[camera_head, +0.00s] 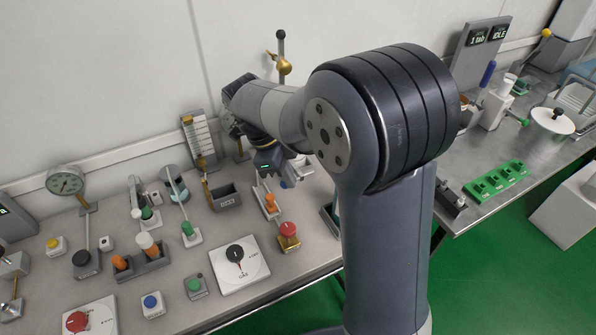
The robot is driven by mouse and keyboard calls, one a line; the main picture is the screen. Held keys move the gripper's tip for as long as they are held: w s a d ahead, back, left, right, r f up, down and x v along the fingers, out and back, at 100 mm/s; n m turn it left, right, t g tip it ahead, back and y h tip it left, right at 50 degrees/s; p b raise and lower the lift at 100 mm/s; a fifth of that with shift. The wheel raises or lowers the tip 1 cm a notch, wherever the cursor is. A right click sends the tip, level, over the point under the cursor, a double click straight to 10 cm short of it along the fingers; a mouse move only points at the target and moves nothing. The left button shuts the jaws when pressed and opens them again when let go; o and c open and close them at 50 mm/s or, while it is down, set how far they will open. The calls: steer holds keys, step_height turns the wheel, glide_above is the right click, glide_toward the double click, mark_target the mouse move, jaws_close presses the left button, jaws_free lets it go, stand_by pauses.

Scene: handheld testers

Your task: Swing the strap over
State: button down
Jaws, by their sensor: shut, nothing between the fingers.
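No strap can be picked out with certainty. A small fixture with an orange block (270,203) stands on the bench just below my gripper (288,180). My gripper points down over the bench, shut and empty, its fingertips small and partly unclear. A dark grey open box with a pale label (226,197) lies to its left, with a thin brass-tipped lever (206,188) beside it. My arm hides the bench to the right of the gripper.
A red knob on a yellow base (288,236) and a white dial plate (239,264) stand nearer the front edge. A sloped scale board (200,140) and a gauge on a post (66,182) are at the back. Green parts (497,181) lie on the right-hand bench.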

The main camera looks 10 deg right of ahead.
steer(key=shift+a, duration=0.65)
steer(key=shift+w, duration=0.15)
